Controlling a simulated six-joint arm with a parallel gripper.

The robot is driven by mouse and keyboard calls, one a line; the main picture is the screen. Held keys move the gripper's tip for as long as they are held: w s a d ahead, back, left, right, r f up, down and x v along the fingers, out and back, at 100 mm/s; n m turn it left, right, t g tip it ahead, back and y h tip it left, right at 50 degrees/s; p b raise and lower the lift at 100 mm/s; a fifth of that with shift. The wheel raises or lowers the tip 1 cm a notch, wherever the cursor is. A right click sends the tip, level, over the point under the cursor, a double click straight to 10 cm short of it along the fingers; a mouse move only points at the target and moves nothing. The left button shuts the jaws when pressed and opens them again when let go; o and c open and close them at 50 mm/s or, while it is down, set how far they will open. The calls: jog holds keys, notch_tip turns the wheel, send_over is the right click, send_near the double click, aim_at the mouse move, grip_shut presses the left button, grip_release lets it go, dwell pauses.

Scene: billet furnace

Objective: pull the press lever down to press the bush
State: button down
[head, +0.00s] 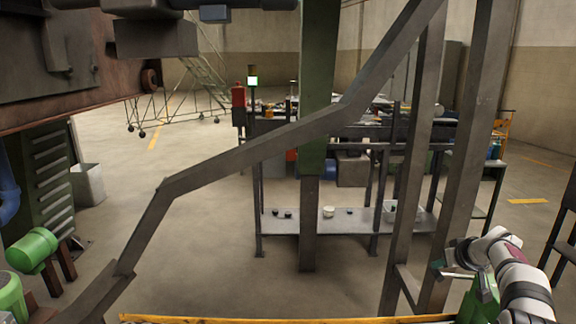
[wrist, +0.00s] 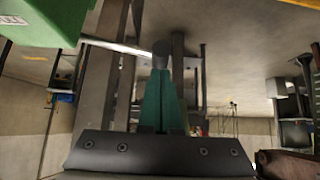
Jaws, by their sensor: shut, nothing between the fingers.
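The green press body (wrist: 45,22) fills the upper left of the wrist view, and part of a green body, likely the press, shows at the lower right of the head view (head: 478,305). A pale press lever (wrist: 112,46) runs from it to a dark round knob (wrist: 161,48). My gripper (wrist: 161,72) has its green fingers shut and empty, with the tips just at the knob in the picture; I cannot tell whether they touch. In the head view my gripper (head: 440,268) is small, beside the press. The bush is not in view.
Grey steel posts (head: 408,160) and a slanted beam (head: 250,150) stand in front of the arm's left. A low shelf (head: 340,222) with small parts is behind them. A yellow edge (head: 280,319) crosses the bottom. Open floor lies in the middle left.

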jog(key=shift+r, duration=2.95)
notch_tip(320, 180, up, 5)
jog(key=s+a+r+m+g+y, duration=0.1)
jog(key=s+a+g, duration=0.1)
jog(key=s+a, duration=0.75)
jog(key=s+a+m+g+y, duration=0.15)
jog(key=s+a, duration=0.45)
jog(key=a, duration=0.6)
jog(key=s+a+f+m+g, duration=0.1)
jog(key=s+a+f, duration=0.2)
jog(key=s, duration=0.7)
jog(key=s+a+f+m+g, duration=0.1)
jog(key=s+a+f+g, duration=0.1)
jog(key=s, duration=0.9)
jog(key=s+a+f+m+g, duration=0.1)
jog(key=s+a+f, duration=0.4)
jog(key=s, duration=0.5)
jog(key=shift+s+f+g+h, duration=0.2)
jog(key=shift+f+g+h, duration=0.15)
jog(key=shift+f+g, duration=0.35)
